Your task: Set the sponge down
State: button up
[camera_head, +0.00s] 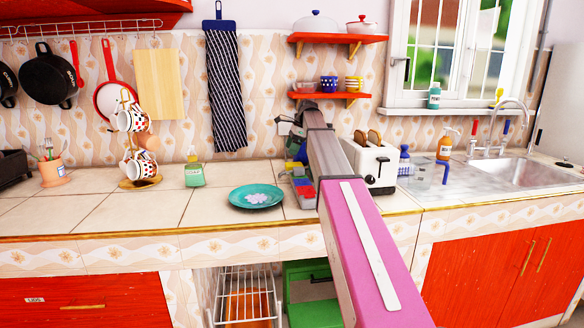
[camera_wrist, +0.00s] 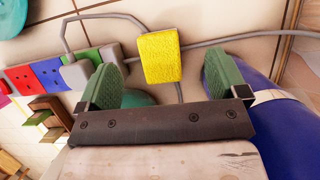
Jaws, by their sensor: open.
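A yellow sponge (camera_wrist: 159,56) shows in the wrist view, against the tiled counter (camera_wrist: 215,22). My gripper (camera_wrist: 163,72) is open, with one green finger pad to the left of the sponge and one to the right. Gaps show between the sponge and both pads. I cannot tell for sure whether the sponge rests flat on the tiles.
A colored power strip (camera_wrist: 48,75) with plugs and grey cables lies left of the sponge. A dark blue rounded object (camera_wrist: 285,135) is close by the right finger. A teal plate (camera_head: 256,196), a white toaster (camera_head: 371,160) and a soap bottle (camera_head: 194,172) stand on the counter.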

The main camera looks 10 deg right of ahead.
aim_at(286, 164)
jog(key=shift+x, duration=1.2)
jog(key=shift+s+d+x, duration=0.1)
jog(key=shift+s+x, duration=0.05)
jog(key=shift+x, duration=1.15)
jog(key=shift+s+d+x, duration=0.15)
jog(key=shift+x, duration=1.2)
jog(key=c, duration=1.1)
jog(key=shift+o, duration=0.2)
